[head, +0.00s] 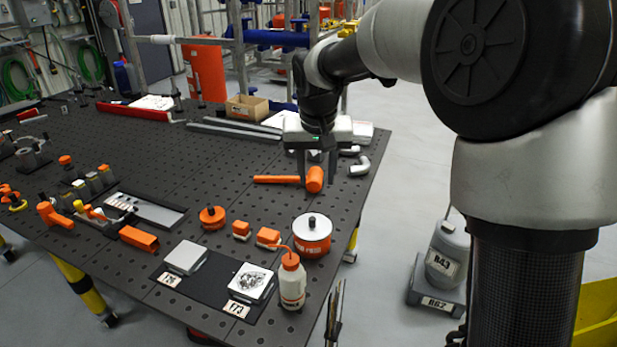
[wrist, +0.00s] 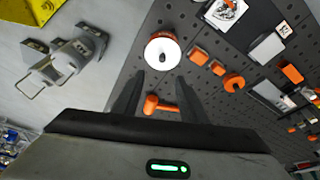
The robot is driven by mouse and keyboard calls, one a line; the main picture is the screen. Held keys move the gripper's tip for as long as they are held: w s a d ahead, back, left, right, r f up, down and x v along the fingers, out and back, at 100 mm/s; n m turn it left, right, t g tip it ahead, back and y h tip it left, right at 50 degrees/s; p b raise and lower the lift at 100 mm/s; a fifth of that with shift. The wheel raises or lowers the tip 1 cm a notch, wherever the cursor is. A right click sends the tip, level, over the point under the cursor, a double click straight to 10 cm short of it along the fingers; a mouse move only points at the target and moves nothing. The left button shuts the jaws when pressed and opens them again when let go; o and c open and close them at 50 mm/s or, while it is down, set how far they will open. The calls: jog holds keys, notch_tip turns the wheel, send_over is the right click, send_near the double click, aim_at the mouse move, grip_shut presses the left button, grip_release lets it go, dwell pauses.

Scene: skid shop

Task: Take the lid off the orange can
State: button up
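The orange can (head: 312,249) stands upright near the front right edge of the black perforated table. Its white lid (head: 304,226) with a dark knob is on it. In the wrist view the lid (wrist: 153,45) shows from above as a white disc, ahead of the fingertips. My gripper (head: 317,178) is behind the can in the head view, pointing down above the table near an orange mallet. In the wrist view my gripper (wrist: 161,82) has its two fingers spread, with nothing held between them. The can's side is mostly hidden by the lid there.
The orange mallet (head: 314,180) lies below my gripper. A white bottle with an orange top (head: 292,284) stands close in front of the can. Two small orange blocks (head: 267,237) and an orange round part (head: 212,216) lie left of it. The table edge is close on the right.

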send_over(313, 219)
jog(key=s, duration=0.2)
notch_tip(313, 219, down, 13)
jog(key=shift+w+a+r+p, duration=0.1)
jog(key=shift+a+p, duration=0.05)
jog(key=shift+p, duration=0.15)
jog(key=shift+p+x, duration=0.4)
jog(key=shift+x, duration=2.25)
grip_shut()
